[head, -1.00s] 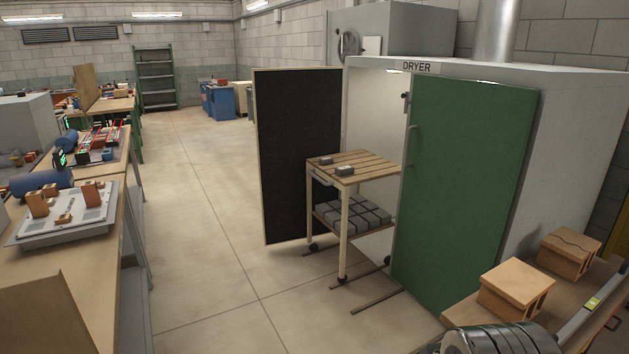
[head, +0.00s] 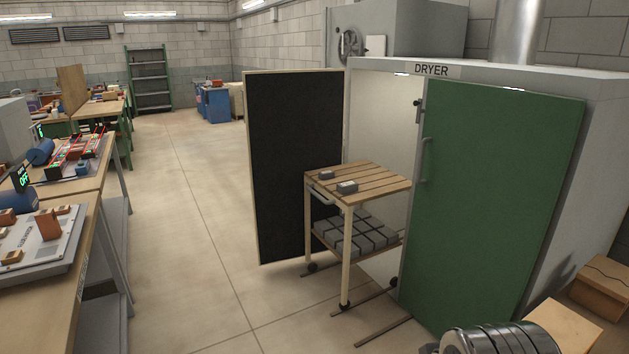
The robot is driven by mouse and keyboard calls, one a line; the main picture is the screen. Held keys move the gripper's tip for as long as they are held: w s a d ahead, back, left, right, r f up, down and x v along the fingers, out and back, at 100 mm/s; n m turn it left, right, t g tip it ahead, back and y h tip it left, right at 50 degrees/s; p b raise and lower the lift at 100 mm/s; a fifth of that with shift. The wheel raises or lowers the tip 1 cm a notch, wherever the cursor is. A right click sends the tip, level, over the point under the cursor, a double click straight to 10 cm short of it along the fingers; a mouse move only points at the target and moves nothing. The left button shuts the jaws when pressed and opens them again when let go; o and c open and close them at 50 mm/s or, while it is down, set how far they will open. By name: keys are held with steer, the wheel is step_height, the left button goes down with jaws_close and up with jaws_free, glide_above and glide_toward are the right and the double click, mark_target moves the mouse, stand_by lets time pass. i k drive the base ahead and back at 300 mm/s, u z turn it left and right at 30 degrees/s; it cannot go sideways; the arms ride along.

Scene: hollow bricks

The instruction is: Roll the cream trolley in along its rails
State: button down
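The cream trolley (head: 346,262) stands at the mouth of the dryer (head: 384,130), partly out in front of it. The green door hides part of the dryer's inside. My gripper is not in view.
Workbenches (head: 88,235) with parts and devices line the left side. Clear floor (head: 205,230) runs between them and the dryer. Blue bins (head: 213,104) and a green shelf rack (head: 150,80) stand at the back.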

mark_target(354, 237)
steer(key=i, duration=3.15)
steer(key=u, duration=2.45)
